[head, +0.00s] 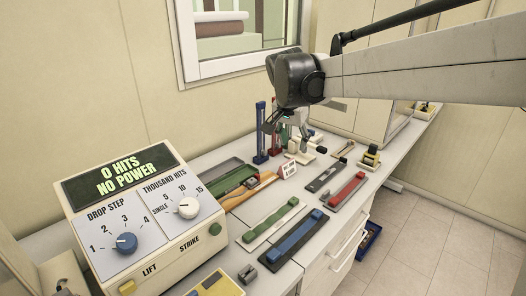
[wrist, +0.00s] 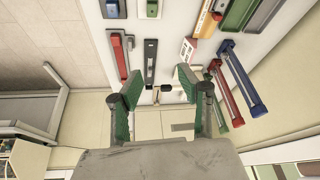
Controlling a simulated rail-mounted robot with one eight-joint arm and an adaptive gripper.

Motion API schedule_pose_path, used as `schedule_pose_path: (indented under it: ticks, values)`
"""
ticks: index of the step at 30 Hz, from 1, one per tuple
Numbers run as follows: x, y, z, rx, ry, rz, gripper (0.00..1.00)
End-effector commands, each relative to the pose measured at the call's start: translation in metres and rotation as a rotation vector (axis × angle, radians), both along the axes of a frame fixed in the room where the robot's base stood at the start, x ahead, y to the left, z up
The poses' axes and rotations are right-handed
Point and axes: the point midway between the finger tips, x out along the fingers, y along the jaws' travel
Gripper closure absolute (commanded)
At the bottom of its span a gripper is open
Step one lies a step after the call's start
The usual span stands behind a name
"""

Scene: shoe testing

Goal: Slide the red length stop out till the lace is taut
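I cannot tell which red part is the length stop. I cannot make out a lace. My gripper (wrist: 157,82) is open, with nothing visible between its green-padded fingers. In the head view it is above the back of the bench.
A control box (head: 135,215) reading "0 HITS NO POWER" stands at the left. Green (head: 270,224) and blue (head: 298,236) bars lie in front, with a black one (head: 325,177) beside the red bar. A blue post (head: 260,135) and small card (head: 288,169) stand behind.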

Motion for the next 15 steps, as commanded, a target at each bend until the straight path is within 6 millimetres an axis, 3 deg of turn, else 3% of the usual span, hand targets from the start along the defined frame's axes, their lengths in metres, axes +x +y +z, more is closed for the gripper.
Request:
schedule_pose_path:
  ticks: [6,15]
  values:
    - [0.052,0.047,-0.027,-0.010,0.015,-0.088,0.64]
    - [0.104,0.110,-0.078,-0.031,0.021,-0.213,0.64]
